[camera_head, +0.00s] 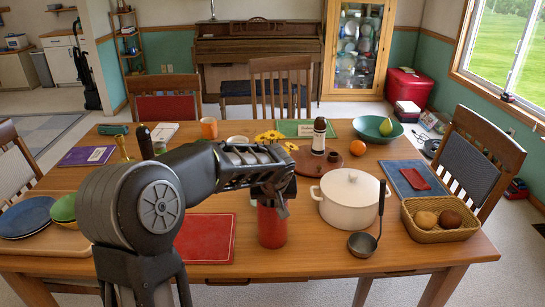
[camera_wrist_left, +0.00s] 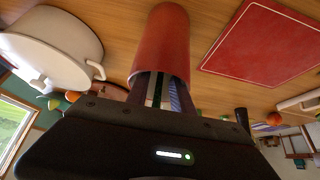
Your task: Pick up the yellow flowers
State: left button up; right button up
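The yellow flowers (camera_head: 269,137) show just above and behind my left gripper in the head view. Their stems are mostly hidden by the gripper. A red vase (camera_head: 272,227) stands upright on the table directly below the gripper, and it also shows in the wrist view (camera_wrist_left: 160,40). My left gripper (camera_head: 273,200) points down at the vase's mouth. In the wrist view its two fingers (camera_wrist_left: 161,92) are apart at the vase's rim, with a thin dark green strip between them. My right gripper is not in view.
A white pot (camera_head: 349,198) stands close to the right of the vase, with a ladle (camera_head: 363,244) beside it. A red placemat (camera_head: 205,239) lies to the left. A round brown board (camera_head: 312,161) with a bottle (camera_head: 319,136) is behind. A bread basket (camera_head: 440,229) sits at the right.

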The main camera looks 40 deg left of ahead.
pick_arm(q)
jog(key=shift+c, duration=0.5)
grip_shut()
